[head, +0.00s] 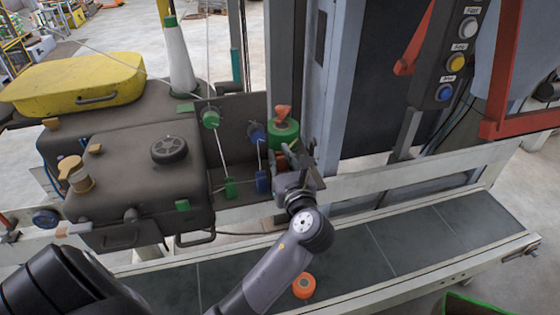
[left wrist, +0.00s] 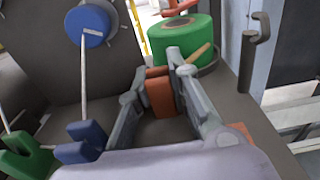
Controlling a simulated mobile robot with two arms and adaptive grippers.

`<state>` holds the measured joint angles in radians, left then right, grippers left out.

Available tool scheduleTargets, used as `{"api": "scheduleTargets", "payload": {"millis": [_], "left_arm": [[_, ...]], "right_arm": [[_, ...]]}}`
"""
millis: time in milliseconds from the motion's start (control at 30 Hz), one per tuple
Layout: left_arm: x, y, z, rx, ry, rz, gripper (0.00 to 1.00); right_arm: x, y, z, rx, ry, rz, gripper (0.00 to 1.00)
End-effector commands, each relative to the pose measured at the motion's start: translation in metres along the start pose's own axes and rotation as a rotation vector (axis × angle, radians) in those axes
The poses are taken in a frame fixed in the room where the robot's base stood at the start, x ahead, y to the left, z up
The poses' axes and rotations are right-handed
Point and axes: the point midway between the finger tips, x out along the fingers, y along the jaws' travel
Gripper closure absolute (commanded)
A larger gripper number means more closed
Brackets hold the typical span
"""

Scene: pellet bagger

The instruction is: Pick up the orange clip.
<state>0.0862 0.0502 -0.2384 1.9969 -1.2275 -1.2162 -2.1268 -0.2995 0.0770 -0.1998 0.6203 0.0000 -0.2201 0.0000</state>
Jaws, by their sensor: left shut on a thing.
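The orange clip (left wrist: 160,97) is a small orange-red block between the fingers of my left gripper (left wrist: 172,62) in the left wrist view. The fingers are closed in on it, and its lower part is partly hidden by them. In the head view the clip (head: 281,161) shows only as a small orange patch beside my left gripper (head: 296,155), just below a green drum (head: 284,134). The drum also shows in the left wrist view (left wrist: 172,38), right behind the fingertips. My right gripper is in neither view.
A blue clip (head: 263,182) and a green clip (head: 231,188) hang on cords to the left. A dark case (head: 150,150) fills the left side. A grey upright (head: 330,90) stands close to the right. An orange round part (head: 303,286) lies on the conveyor (head: 350,250).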

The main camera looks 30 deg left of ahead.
Motion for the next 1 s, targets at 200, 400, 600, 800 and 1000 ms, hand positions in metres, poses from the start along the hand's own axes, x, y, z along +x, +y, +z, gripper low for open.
{"api": "scheduleTargets", "payload": {"millis": [200, 400, 600, 800, 1000], "left_arm": [[0.0, 0.0, 0.0, 0.0, 0.0, 0.0, 1.0], [0.0, 0.0, 0.001, -0.001, 0.0, 0.0, 1.0], [0.0, 0.0, 0.014, -0.004, -0.002, 0.001, 1.0], [-0.002, 0.0, 0.048, -0.008, -0.003, 0.001, 1.0], [-0.005, 0.0, 0.097, -0.009, -0.005, 0.0, 1.0]], "right_arm": [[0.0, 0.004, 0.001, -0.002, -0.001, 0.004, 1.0], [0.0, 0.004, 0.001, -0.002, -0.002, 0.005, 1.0], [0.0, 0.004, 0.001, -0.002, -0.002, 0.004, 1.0], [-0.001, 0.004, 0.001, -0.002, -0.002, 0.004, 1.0], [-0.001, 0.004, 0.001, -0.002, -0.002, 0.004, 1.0]]}}
